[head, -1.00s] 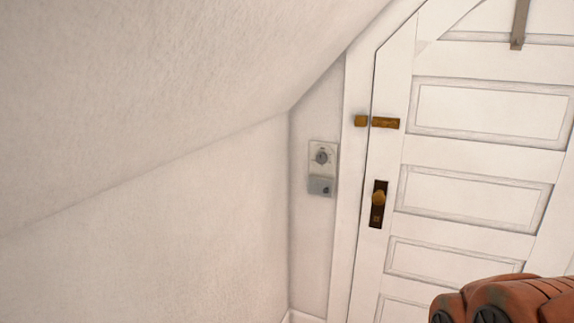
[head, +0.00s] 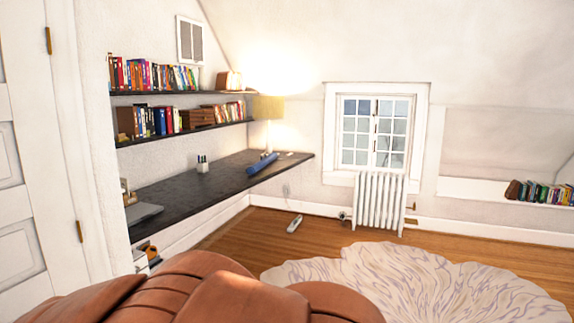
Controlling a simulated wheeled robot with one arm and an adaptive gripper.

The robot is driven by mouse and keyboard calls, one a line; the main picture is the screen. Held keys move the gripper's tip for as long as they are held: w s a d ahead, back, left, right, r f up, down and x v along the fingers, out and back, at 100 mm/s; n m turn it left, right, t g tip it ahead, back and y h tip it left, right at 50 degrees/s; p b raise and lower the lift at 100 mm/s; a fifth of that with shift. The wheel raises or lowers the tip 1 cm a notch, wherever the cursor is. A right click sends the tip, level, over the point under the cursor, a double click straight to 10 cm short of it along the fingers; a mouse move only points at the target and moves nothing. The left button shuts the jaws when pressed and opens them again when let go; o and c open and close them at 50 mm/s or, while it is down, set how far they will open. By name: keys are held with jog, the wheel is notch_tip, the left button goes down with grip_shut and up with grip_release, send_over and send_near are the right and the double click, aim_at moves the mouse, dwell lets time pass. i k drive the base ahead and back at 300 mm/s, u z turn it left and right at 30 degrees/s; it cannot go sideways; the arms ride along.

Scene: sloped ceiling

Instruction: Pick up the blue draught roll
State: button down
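The blue draught roll (head: 262,165) lies on the dark desk (head: 222,178) along the left wall, near the desk's far end and its right edge. It is a long blue cylinder, lying at a slant below the lit lamp. My gripper's fingers are not in view, so the roll is well apart from what shows of me.
A lamp (head: 268,110), a pen cup (head: 202,164) and a laptop (head: 143,212) stand on the desk. Bookshelves (head: 180,126) hang above it. A pale rug (head: 400,285) lies on the wooden floor, with a white radiator (head: 380,203) behind. A door (head: 25,150) is at left.

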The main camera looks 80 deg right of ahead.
aim_at(252, 170)
jog(key=z, duration=3.05)
jog(key=i, duration=1.8)
jog(key=z, duration=0.55)
jog(key=i, duration=3.4)
jog(key=u, duration=0.95)
jog(key=i, duration=1.05)
jog(key=u, duration=1.9)
jog(key=i, duration=0.85)
jog(key=u, duration=0.5)
